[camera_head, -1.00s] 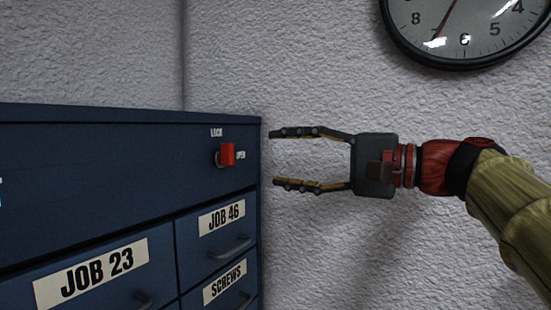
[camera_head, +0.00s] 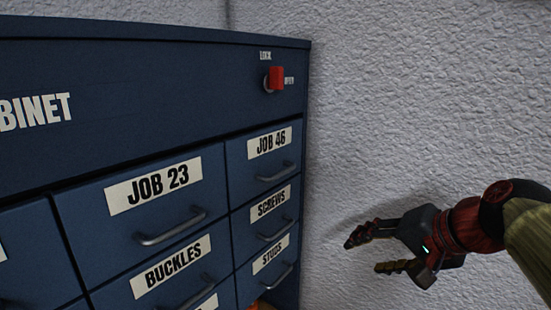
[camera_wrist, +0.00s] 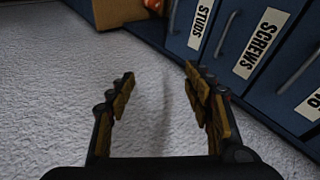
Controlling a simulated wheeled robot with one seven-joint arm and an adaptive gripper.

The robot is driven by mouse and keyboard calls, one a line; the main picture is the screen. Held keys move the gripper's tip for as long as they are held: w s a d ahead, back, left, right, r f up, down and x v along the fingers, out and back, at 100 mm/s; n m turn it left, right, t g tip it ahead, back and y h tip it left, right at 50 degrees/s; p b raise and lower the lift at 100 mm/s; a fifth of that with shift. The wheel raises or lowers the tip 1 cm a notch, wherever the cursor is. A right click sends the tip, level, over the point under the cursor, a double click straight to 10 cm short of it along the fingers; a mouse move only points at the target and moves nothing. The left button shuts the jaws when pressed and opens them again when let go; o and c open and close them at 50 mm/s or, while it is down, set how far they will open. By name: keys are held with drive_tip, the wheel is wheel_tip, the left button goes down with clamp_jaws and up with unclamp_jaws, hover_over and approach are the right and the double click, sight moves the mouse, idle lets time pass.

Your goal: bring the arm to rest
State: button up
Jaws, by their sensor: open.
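My gripper (camera_head: 364,252) is open and empty in the head view, at the lower right, in front of the white wall and to the right of the blue cabinet (camera_head: 150,85). Its two fingers point left and are apart from the cabinet. In the wrist view my gripper (camera_wrist: 160,95) shows two spread fingers with nothing between them. The cabinet's drawer fronts (camera_wrist: 225,45) show at the upper right there. My arm enters the head view from the right edge.
A red lock knob (camera_head: 275,78) sits at the cabinet's top right, between the labels LOCK and OPEN. The visible drawers, such as JOB 46 (camera_head: 268,158), look shut. An orange-brown object (camera_wrist: 120,14) shows at the top of the wrist view. The rough white wall (camera_head: 430,110) is bare.

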drive_tip(key=s+f+n+g+h, duration=0.2)
drive_tip(key=s+f+n+h, duration=0.2)
drive_tip(key=s+f, duration=1.3)
drive_tip(key=shift+n+h, duration=0.3)
drive_tip(key=shift+n, duration=1.2)
drive_tip(key=shift+f, duration=0.1)
